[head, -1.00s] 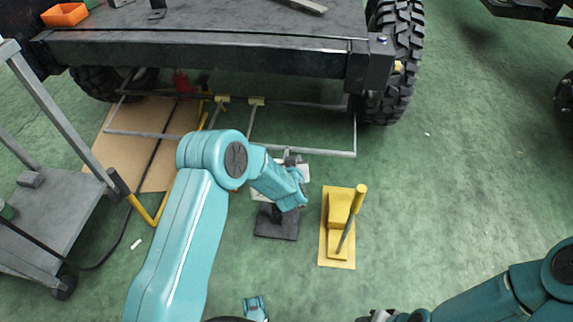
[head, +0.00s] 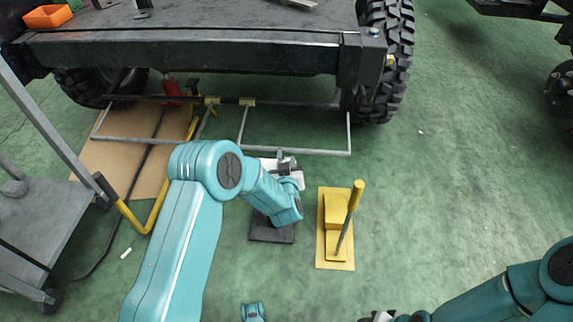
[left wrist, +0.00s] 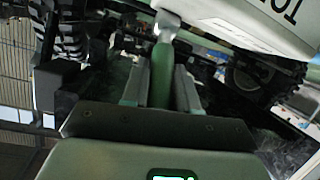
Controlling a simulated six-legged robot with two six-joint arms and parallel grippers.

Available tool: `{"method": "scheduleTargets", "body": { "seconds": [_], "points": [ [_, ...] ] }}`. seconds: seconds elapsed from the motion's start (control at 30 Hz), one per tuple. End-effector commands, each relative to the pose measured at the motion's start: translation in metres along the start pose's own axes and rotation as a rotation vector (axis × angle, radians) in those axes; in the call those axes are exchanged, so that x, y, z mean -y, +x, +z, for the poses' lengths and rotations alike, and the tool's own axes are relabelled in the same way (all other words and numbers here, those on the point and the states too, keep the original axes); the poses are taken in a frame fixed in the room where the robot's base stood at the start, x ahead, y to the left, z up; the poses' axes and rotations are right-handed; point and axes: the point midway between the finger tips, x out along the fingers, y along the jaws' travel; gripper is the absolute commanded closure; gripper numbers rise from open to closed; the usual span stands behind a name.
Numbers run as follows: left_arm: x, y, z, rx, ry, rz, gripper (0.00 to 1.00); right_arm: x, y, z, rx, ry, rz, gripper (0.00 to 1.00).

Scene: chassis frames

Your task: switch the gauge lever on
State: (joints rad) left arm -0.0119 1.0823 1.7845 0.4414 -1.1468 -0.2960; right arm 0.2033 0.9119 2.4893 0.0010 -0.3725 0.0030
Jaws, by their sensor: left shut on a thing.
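The gauge stand has a dark base (head: 272,236) on the floor and a pale panel (head: 297,179), mostly hidden behind my left wrist in the head view. In the left wrist view, a white housing with dark lettering (left wrist: 270,22) fills the upper right. A green lever grip with a metal end (left wrist: 161,72) stands between the fingers of my left gripper (left wrist: 160,90), which is shut on it. My left fingertips are hidden in the head view. My right gripper (head: 378,316) is partly cut off at the bottom edge; its jaws are unclear.
A yellow block with a slanted lever (head: 336,230) stands right of the gauge base. A dark vehicle chassis (head: 200,52) with large tires and a pipe frame lies beyond. A grey cart (head: 40,215) stands left.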

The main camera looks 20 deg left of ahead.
Motion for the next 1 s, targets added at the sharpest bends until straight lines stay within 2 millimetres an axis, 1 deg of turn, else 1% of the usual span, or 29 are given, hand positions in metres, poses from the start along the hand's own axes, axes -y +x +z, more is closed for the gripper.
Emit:
{"method": "scheduleTargets", "body": {
  "seconds": [0.07, 0.1, 0.13, 0.43, 0.57, 0.67, 0.9, 1.0],
  "points": [
    [0.0, 0.001, -0.003, -0.007, -0.001, 0.001, 1.0, 0.0, 0.0, 0.0, 0.0, 0.0, 0.0, 0.57],
    [0.0, 0.001, -0.003, -0.007, -0.001, 0.001, 0.58, 0.0, 0.0, 0.0, 0.0, 0.0, 0.0, 0.57],
    [0.001, 0.0, -0.002, -0.006, -0.001, 0.001, 0.49, 0.0, 0.0, 0.0, 0.001, 0.0, 0.0, 0.57],
    [0.0, -0.001, -0.001, -0.001, 0.001, 0.001, 0.49, 0.0, -0.001, 0.001, 0.002, 0.0, 0.0, 0.57],
    [0.0, -0.013, -0.002, 0.001, 0.002, 0.002, 0.49, 0.002, -0.007, 0.003, 0.011, 0.002, 0.0, 0.57],
    [-0.001, -0.034, -0.004, 0.002, 0.003, 0.003, 0.49, 0.005, -0.015, 0.008, 0.028, 0.006, 0.001, 0.57],
    [-0.001, -0.099, -0.004, 0.002, 0.003, 0.004, 0.49, 0.014, -0.032, 0.012, 0.041, -0.005, 0.0, 0.57],
    [-0.001, -0.123, -0.003, 0.001, 0.004, 0.004, 0.49, 0.017, -0.037, 0.014, 0.045, -0.01, -0.001, 0.57]
  ]
}}
